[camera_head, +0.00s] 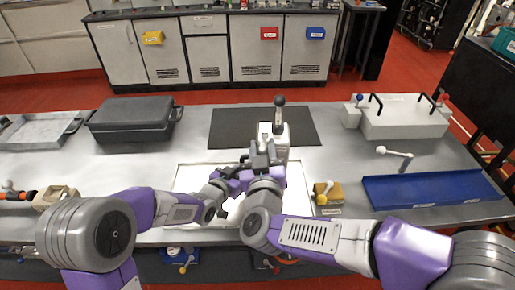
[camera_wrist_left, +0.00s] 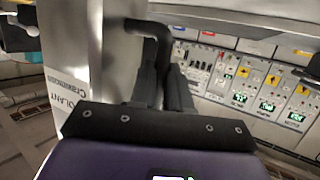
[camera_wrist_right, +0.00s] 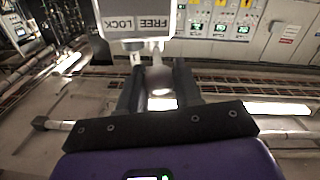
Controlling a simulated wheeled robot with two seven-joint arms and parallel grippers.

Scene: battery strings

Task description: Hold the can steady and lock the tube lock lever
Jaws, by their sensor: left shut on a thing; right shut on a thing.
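The pale can (camera_head: 281,150) stands upright at the dark mat's front edge, with a black stem and knob (camera_head: 279,101) on top. In the left wrist view its labelled side (camera_wrist_left: 68,62) is at left. My left gripper (camera_wrist_left: 166,82) is shut on the can's black handle (camera_wrist_left: 150,27). In the right wrist view a white block (camera_wrist_right: 135,18) bears a "FREE LOCK" label. Below it, my right gripper (camera_wrist_right: 160,88) is shut on the lock lever (camera_wrist_right: 159,77), which has a pale round end. In the head view my grippers are close together and partly hide the can's front.
A dark lidded case (camera_head: 132,115) and a grey tray (camera_head: 35,130) are at left. A white box with black handles (camera_head: 402,120), a blue tray (camera_head: 430,190) and a yellow block with a knob (camera_head: 327,194) are at right.

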